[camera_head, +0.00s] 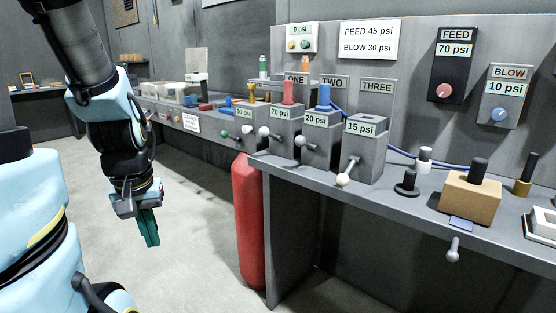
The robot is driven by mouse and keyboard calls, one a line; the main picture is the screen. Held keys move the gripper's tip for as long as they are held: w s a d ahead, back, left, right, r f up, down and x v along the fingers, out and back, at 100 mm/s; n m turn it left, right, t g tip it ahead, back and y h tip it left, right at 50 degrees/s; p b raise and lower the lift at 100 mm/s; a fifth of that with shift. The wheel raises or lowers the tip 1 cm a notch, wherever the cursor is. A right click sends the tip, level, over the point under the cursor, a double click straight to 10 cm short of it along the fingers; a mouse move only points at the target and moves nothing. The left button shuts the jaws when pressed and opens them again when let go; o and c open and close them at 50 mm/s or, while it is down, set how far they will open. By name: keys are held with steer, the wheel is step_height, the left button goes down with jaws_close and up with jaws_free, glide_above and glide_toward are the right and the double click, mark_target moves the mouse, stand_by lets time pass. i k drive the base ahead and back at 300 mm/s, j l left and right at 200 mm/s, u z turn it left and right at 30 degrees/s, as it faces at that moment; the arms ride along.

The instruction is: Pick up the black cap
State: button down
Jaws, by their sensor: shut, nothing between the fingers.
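A small black piece with a wide round base and a raised stub (407,184) stands on the grey bench near its front edge, right of the station marked 15 psi; it looks like the black cap. A black cylinder (478,170) also stands on the tan box (470,197) farther right. My gripper (151,240) hangs at the left, over the floor in front of the bench, with its teal fingers pointing down. It is shut and empty, far to the left of the black piece and touching nothing.
Grey valve stations with levers (363,152) line the bench left of the black piece. A red cylinder (248,225) stands below the bench. The floor around my gripper is clear.

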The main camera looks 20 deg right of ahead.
mark_target(408, 189)
steer(key=k+l+u, duration=0.35)
steer(key=l, duration=0.3)
steer(key=k+l+u, duration=0.35)
steer(key=k+l, duration=0.2)
steer(key=k+l+u, duration=0.4)
steer(key=k, duration=0.25)
